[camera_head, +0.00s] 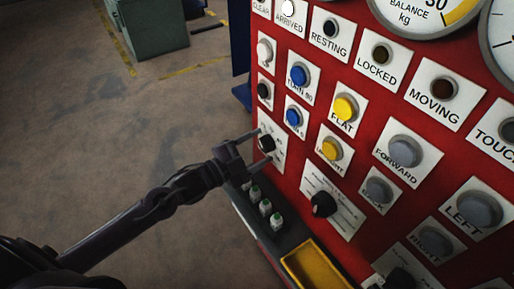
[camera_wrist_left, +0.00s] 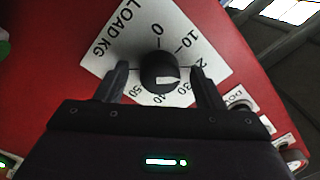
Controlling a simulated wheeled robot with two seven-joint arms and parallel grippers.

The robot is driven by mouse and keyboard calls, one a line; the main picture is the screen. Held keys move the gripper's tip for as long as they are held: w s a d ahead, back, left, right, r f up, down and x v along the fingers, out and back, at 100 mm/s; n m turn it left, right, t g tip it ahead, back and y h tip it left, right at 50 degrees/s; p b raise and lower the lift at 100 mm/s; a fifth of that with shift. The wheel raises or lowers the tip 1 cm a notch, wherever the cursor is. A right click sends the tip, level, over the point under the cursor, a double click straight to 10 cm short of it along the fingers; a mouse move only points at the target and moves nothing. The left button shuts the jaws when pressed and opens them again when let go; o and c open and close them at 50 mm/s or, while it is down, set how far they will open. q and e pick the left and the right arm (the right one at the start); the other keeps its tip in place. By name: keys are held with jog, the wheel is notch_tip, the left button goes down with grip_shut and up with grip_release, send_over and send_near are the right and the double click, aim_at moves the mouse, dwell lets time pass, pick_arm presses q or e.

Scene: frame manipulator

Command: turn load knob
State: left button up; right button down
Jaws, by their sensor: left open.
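The load knob (camera_wrist_left: 160,72) is a black round knob on a white dial plate marked LOAD KG (camera_wrist_left: 118,45), with numbers around it, in the left wrist view. A pale mark on the knob lies toward the 30 to 40 side. In the head view the knob (camera_head: 267,143) sits at the left edge of the red panel. My left gripper (camera_head: 262,149) is open, with one finger on each side of the knob; it also shows in the left wrist view (camera_wrist_left: 160,80). I cannot tell whether the fingers touch the knob. My right gripper is not in view.
The red panel (camera_head: 310,100) carries several buttons and labels. Another black knob (camera_head: 323,204) sits to the lower right. Below are several green-topped items (camera_head: 265,207) on a dark ledge and a yellow tray (camera_head: 318,268). Open floor (camera_head: 120,130) lies to the left.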

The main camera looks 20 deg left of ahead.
pick_arm(q)
jog(key=b+v, duration=0.1)
jog(key=v, duration=0.7)
jog(key=shift+w+f, duration=0.1)
jog(key=shift+w, duration=0.05)
dwell(0.4)
